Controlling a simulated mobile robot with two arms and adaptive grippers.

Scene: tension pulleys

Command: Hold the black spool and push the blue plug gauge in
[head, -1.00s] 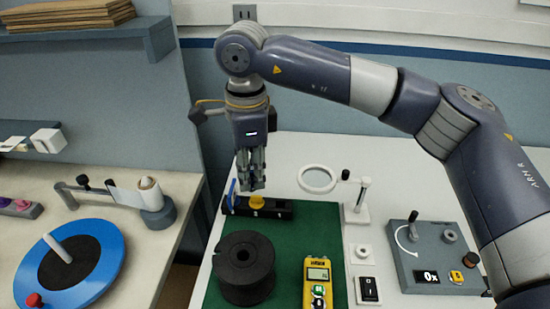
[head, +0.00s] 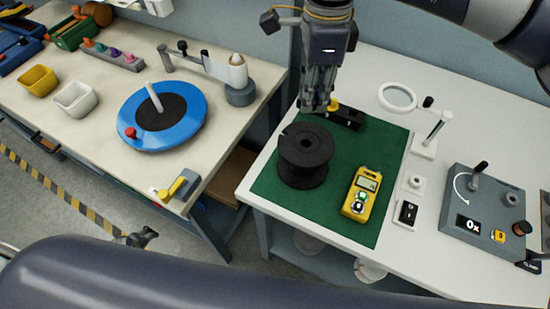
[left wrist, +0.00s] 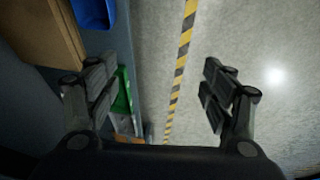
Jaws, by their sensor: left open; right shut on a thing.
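The black spool (head: 306,150) stands upright on the green mat (head: 357,233) in the head view, with no gripper touching it. My right gripper (head: 317,106) points down just behind the spool, at the left end of the black gauge holder (head: 348,119). It is shut where the blue plug gauge stood; its fingers hide that gauge. A yellow gauge (head: 332,104) shows beside the fingers. My left gripper (head: 141,238) is open and empty, low above the floor in front of the left bench. In the left wrist view its fingers (left wrist: 160,95) are wide apart.
A yellow meter (head: 361,194) lies right of the spool. A ring magnifier (head: 397,97) and a grey crank box (head: 483,210) stand on the white table. The left bench holds a blue turntable (head: 188,127). A gap separates the benches.

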